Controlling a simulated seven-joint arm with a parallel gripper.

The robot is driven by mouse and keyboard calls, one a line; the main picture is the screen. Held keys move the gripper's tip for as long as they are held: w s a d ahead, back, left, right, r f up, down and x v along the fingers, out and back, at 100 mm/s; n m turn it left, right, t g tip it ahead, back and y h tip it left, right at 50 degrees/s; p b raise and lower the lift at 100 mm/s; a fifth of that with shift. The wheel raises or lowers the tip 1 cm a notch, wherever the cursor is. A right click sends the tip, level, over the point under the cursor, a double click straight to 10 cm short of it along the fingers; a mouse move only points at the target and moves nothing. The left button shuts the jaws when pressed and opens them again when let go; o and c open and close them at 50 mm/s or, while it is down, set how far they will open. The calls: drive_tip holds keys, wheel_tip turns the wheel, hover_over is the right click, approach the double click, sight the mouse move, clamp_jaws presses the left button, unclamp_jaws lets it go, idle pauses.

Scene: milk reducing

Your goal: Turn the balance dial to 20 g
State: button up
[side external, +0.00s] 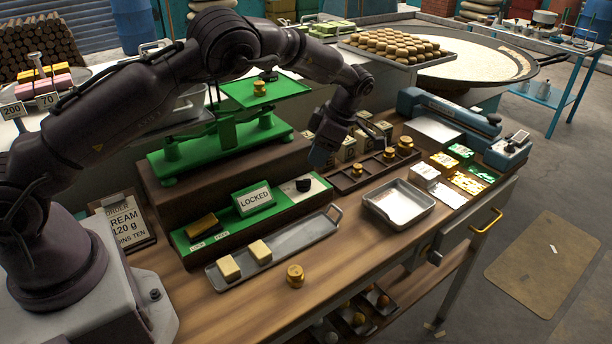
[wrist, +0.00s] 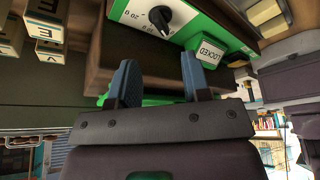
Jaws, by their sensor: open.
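The balance dial is a black knob (wrist: 159,18) on a white plate with printed numbers; I cannot tell for sure which mark its pointer meets. In the side view the knob (side external: 303,186) sits at the right end of the green panel (side external: 228,222). A "LOCKED" sign (side external: 255,197) stands left of it and also shows in the wrist view (wrist: 208,53). The green balance (side external: 220,145) stands on a brown block behind the panel. My gripper (side external: 320,160) is above and beyond the knob, apart from it. Its blue fingers (wrist: 160,72) are open with nothing between them.
A tray with two pale blocks (side external: 243,258) and a brass weight (side external: 295,275) lie in front of the panel. A wooden rack (side external: 345,184) with brass weights and lettered blocks (side external: 346,150) stands near my gripper. An empty metal tray (side external: 398,203) is at right.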

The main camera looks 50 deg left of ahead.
sight(306, 180)
drive_tip(key=x, duration=0.8)
drive_tip(key=shift+c, duration=0.4)
